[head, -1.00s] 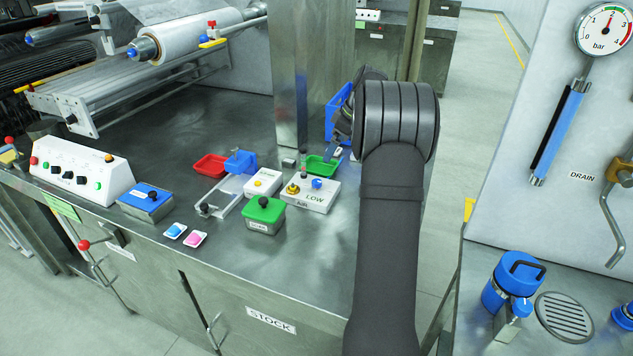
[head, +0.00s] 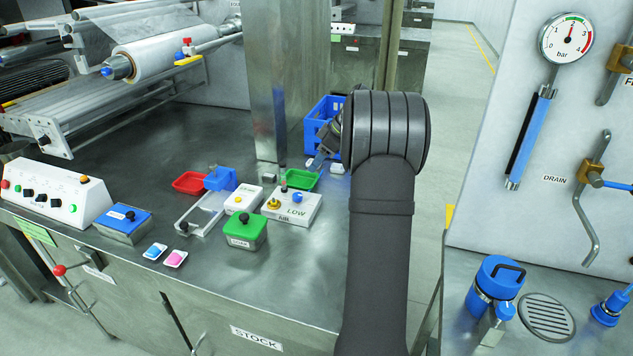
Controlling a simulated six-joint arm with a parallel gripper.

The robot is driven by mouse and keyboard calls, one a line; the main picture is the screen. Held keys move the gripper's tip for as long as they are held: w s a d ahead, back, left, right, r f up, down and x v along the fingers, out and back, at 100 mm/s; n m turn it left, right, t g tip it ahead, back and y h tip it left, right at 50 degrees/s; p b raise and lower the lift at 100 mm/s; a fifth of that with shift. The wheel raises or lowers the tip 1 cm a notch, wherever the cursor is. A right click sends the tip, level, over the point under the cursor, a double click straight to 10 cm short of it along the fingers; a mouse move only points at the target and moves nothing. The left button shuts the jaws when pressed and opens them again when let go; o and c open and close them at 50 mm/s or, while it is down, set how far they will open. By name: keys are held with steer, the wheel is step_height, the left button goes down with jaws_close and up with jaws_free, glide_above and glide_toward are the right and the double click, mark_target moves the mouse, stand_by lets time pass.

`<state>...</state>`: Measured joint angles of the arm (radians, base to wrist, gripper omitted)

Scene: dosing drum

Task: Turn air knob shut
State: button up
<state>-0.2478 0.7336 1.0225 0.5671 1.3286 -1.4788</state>
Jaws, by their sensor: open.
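A white box (head: 303,211) labelled LOW stands on the steel table, left of my arm. A smaller front label reads like AIR but is blurred. On its top are a brass-yellow knob (head: 274,204) at the left, a small blue knob (head: 297,196), and a dark post with a reddish tip behind. I cannot tell the knobs' turn positions. My gripper (head: 318,162) is open, behind and right of the box, above the table near the green tray. It is apart from the knobs. My forearm hides part of the table to the right.
A green tray (head: 312,181) and a blue crate (head: 313,125) stand close to my gripper. A steel column (head: 268,90) rises behind the box.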

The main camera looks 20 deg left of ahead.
steer(key=s+d+f+m+t+y, duration=0.1)
steer(key=s+d+f+y, duration=0.2)
steer(key=f+y, duration=0.15)
steer(key=m+t+y, duration=0.2)
steer(key=m+t, duration=0.2)
steer(key=t, duration=0.1)
glide_toward(299, 196)
steer(key=shift+h, duration=0.25)
steer(key=x, duration=0.9)
steer(key=shift+a+r, duration=0.2)
steer(key=c, duration=1)
